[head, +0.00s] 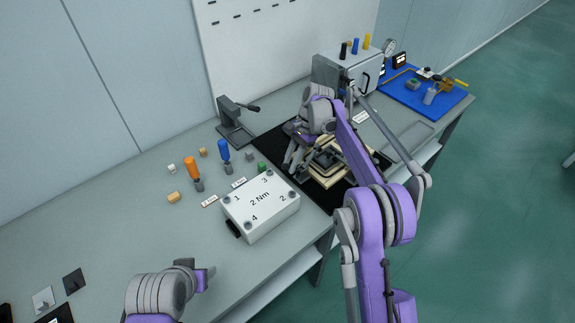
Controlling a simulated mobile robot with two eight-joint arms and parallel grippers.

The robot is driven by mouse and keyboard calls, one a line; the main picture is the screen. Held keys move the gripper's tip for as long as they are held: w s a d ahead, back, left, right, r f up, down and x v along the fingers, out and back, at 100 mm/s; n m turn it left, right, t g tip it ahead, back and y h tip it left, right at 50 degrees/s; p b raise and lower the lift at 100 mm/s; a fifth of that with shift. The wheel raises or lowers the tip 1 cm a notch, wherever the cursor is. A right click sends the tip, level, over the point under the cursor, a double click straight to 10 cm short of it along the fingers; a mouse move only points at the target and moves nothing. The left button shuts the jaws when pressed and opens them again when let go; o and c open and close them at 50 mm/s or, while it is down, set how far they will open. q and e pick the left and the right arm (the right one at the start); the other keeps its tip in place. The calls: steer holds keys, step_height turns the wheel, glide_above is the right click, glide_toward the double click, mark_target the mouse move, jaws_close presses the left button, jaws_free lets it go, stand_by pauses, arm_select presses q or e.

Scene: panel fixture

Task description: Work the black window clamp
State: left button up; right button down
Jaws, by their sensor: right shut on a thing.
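The panel fixture (329,178) has stacked beige plates. It sits on a black mat (318,196) right of the table's middle. A dark square frame, which looks like the black window clamp (325,160), lies on top of it. My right gripper (292,160) reaches down at the fixture's left side and is shut on a part there, apparently the clamp. The hand and fingers hide the held part. My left gripper (206,277) is low in the picture, over the table's front, far from the fixture. Its fingers are too small to judge.
A white box marked 2.Nm (262,208) stands just left of the fixture. Orange (192,170) and blue (223,151) drivers stand behind it. A grey lever press (235,122) is at the back. A grey machine (345,75) and blue tray (420,92) are right. The left table is mostly clear.

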arm_select(q)
steer(key=shift+w+r, duration=0.2)
steer(key=shift+r, duration=0.3)
arm_select(e)
steer(key=shift+w+d+r+g+y, duration=0.35)
steer(key=shift+d+g+y, duration=0.15)
steer(key=shift+g+y, duration=0.15)
arm_select(q)
steer(key=shift+p, duration=0.3)
arm_select(e)
steer(key=c, duration=0.7)
jaws_free()
arm_select(q)
steer(key=shift+t, duration=0.4)
steer(key=w+r+p, duration=0.1)
steer(key=r+p, duration=0.1)
steer(key=r, duration=0.1)
steer(key=w+r, duration=0.1)
steer(key=shift+w+r+p, duration=0.15)
steer(key=shift+w+p, duration=0.15)
steer(key=shift+p, duration=0.1)
arm_select(e)
steer(key=v, duration=1.1)
steer(key=shift+d+f, duration=0.1)
steer(key=shift+s, duration=0.1)
